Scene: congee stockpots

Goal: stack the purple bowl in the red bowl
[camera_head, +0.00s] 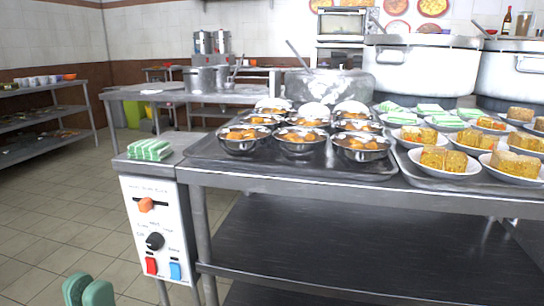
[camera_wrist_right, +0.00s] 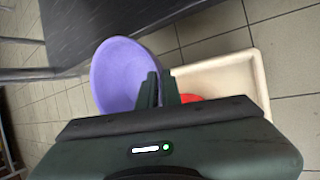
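The purple bowl (camera_wrist_right: 120,68) is in the right wrist view, left of the fingers, its inside facing the camera. My right gripper (camera_wrist_right: 158,88) has one finger inside and one outside the bowl's right rim and is shut on it. Only a small part of the red bowl (camera_wrist_right: 190,98) shows just right of the fingers. The rest of it is hidden behind my gripper. My left gripper (camera_head: 89,290) is at the bottom left of the head view, its green fingertips close together, with nothing seen between them. Neither bowl shows in the head view.
A cream tray or crate (camera_wrist_right: 258,75) lies around the red bowl's visible part. A dark shelf surface (camera_wrist_right: 110,20) is above the purple bowl in the wrist view. The steel table (camera_head: 290,178) carries several food bowls and plates. Tiled floor (camera_head: 60,210) is clear at left.

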